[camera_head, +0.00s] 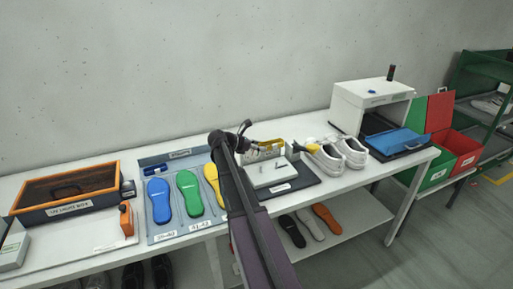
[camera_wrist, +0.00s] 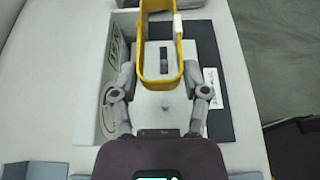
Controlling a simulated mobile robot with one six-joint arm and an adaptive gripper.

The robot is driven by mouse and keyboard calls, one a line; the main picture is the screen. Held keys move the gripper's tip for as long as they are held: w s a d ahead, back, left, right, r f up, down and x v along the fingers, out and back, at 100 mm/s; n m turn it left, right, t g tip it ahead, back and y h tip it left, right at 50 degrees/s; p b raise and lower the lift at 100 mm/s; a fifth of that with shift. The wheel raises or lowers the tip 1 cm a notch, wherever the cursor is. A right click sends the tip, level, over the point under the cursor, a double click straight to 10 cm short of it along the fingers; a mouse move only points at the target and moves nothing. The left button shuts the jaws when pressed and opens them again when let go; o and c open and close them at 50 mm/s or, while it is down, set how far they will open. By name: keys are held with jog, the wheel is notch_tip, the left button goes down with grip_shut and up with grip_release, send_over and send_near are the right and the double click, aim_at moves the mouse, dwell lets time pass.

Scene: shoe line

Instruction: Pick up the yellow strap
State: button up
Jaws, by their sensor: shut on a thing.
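The yellow strap (camera_wrist: 142,48) is a stiff, looped band in the wrist view. My gripper (camera_wrist: 159,74) has one finger on each side of the strap's near end and is shut on it. The strap appears above a white block fixture with a dark slot and a small knob; I cannot tell its exact height. In the head view the yellow strap (camera_head: 271,143) shows beside my gripper (camera_head: 257,149), over the white fixture (camera_head: 268,174). My arm hides part of the bench in front.
Blue, green and yellow insoles lie in a tray (camera_head: 164,235) to the left. An orange-rimmed box (camera_head: 66,188) is at far left, a white machine (camera_head: 371,97) at right.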

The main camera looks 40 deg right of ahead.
jog(key=shift+r+p, duration=2.55)
jog(key=shift+r, duration=0.5)
jog(key=shift+s, duration=0.15)
